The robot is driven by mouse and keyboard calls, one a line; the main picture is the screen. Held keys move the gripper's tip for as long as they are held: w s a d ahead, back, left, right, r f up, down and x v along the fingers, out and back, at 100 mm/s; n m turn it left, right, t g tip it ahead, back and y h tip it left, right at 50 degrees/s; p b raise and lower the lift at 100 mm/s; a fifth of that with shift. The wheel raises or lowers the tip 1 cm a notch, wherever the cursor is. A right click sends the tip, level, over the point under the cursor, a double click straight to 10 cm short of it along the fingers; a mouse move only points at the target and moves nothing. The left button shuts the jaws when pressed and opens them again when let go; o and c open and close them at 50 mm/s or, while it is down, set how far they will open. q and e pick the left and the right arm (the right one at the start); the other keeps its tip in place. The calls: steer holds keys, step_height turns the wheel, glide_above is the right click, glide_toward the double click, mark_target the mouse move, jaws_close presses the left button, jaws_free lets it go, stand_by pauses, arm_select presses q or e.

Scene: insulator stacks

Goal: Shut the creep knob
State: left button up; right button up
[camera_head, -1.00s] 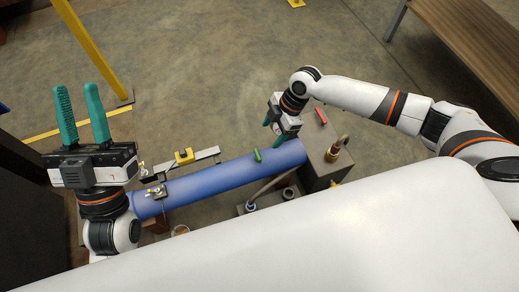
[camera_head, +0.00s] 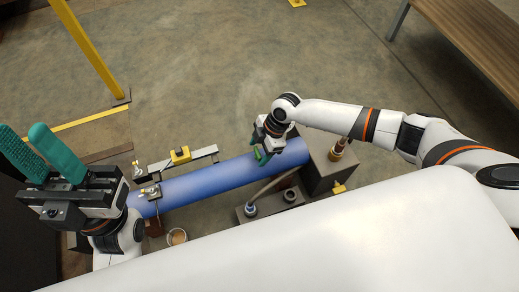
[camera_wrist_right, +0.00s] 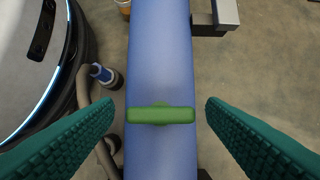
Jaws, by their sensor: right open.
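A green bar-shaped knob (camera_wrist_right: 161,115) sits on top of the blue cylinder (camera_wrist_right: 158,60), lying across it in the right wrist view. I cannot tell from a label whether it is the creep knob. In the head view the knob is mostly hidden by my right gripper (camera_head: 260,152). The right gripper is open, its teal fingers on either side of the knob, apart from it and empty. My left gripper (camera_head: 28,142) is raised at the left edge of the head view, fingers spread and empty, away from the blue cylinder.
A dark box (camera_head: 318,178) stands at the cylinder's right end, with a brass fitting (camera_head: 338,150) on it. A hose (camera_head: 272,188) and dark plate with fittings lie in front. A yellow block (camera_head: 180,155) sits on a grey bar behind. A yellow post (camera_head: 88,45) stands behind left.

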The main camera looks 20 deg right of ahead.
steer(key=c, duration=1)
